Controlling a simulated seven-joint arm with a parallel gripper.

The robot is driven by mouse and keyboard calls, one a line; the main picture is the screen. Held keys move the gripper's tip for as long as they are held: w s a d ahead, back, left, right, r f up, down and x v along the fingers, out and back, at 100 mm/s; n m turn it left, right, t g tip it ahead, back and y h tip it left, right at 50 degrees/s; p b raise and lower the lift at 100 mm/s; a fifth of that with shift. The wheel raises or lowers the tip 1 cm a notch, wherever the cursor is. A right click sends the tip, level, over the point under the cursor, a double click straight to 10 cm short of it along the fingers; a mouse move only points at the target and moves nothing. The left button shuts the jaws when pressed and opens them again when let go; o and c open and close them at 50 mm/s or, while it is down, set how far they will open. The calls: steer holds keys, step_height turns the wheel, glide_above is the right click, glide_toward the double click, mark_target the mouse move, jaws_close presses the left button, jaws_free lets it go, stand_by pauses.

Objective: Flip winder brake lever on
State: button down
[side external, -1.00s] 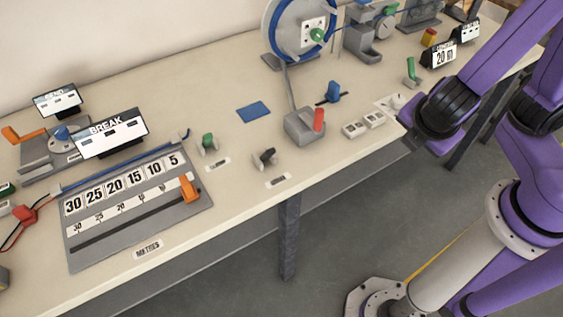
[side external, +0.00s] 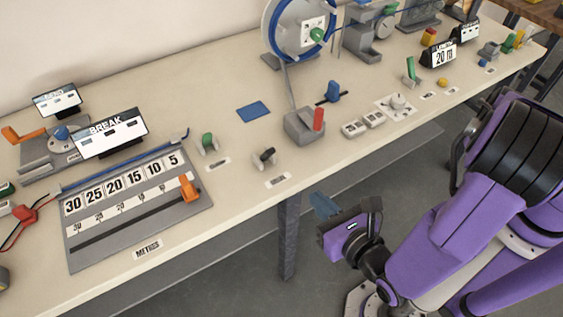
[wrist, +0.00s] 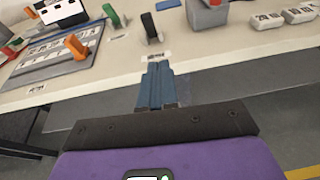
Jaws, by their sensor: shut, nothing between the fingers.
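Several levers stand on the bench, and their small labels are too blurred to tell which one is the winder brake. A black lever (side external: 264,155) stands near the front edge with a label before it; it also shows in the wrist view (wrist: 151,26). A green lever (side external: 208,142) stands to its left. A red lever (side external: 318,119) rises from a grey box (side external: 299,131) below the winder wheel (side external: 287,29). My gripper (side external: 320,203) is shut and empty, out in front of the bench edge. In the wrist view its blue fingers (wrist: 156,75) point toward the black lever, apart from it.
A metre scale board (side external: 95,242) with an orange slider (side external: 189,188) lies at the left, near the BREAK display (side external: 109,132). The bench front edge lies between my fingers and the levers.

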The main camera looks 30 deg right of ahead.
steer(key=shift+s+a+f+n+y, duration=0.2)
steer(key=shift+a+f+n+y, duration=0.2)
steer(key=shift+a, duration=0.1)
glide_toward(272, 155)
step_height(272, 155, down, 3)
steer(key=w, duration=0.2)
steer(key=w+r, duration=0.1)
steer(key=shift+w+a+r, duration=0.1)
steer(key=shift+w+a, duration=0.05)
steer(key=shift+w, duration=0.1)
steer(key=shift+w+r, duration=0.45)
steer(key=shift+w, duration=0.3)
